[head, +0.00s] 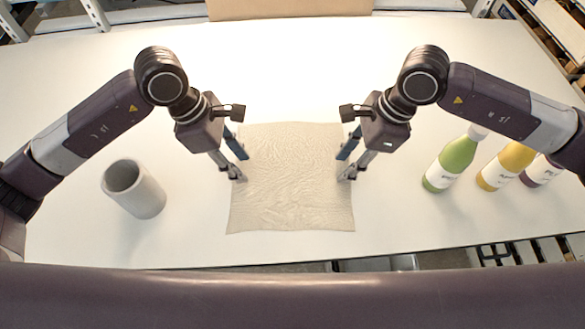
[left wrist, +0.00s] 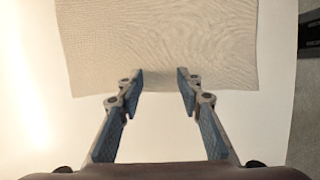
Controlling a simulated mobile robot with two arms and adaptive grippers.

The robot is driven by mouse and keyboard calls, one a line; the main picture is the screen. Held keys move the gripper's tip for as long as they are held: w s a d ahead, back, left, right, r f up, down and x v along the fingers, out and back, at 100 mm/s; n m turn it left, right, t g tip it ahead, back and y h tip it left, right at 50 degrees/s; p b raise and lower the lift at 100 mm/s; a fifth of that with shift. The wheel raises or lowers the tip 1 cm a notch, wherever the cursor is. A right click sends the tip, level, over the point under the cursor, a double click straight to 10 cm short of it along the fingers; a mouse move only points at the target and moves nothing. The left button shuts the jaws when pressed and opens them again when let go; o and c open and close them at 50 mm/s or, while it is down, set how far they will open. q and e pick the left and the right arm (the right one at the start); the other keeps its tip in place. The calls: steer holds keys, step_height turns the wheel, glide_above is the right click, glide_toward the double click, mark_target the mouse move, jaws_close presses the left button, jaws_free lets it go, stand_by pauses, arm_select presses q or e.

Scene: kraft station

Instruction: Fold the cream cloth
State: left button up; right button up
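The cream cloth (head: 290,185) lies flat and spread out on the white table, roughly square, with light surface wrinkles. My left gripper (head: 241,167) is at the cloth's left edge, its fingers pointing down. In the left wrist view the cloth (left wrist: 160,45) fills the upper middle, and my left gripper (left wrist: 158,80) has its fingers apart over the cloth's edge with nothing between them. My right gripper (head: 345,166) is at the cloth's right edge; its fingers look apart. Whether the fingertips touch the cloth is unclear.
A grey cylinder (head: 134,189) stands on the table at left. A green bottle (head: 453,162), a yellow bottle (head: 505,167) and a dark bottle (head: 541,171) stand at right. A cardboard box (head: 290,9) is at the back. The white table (head: 300,252) is clear around the cloth.

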arm_select(q)
steer(key=shift+s, duration=0.15)
arm_select(e)
steer(key=shift+s, duration=0.1)
arm_select(q)
steer(key=shift+f, duration=0.2)
arm_select(e)
steer(key=shift+f, duration=0.2)
arm_select(q)
steer(key=c, duration=0.5)
arm_select(e)
steer(key=c, duration=0.5)
arm_select(q)
jaws_close()
arm_select(e)
steer(key=shift+f, duration=0.1)
jaws_close()
arm_select(q)
steer(key=shift+f, duration=0.1)
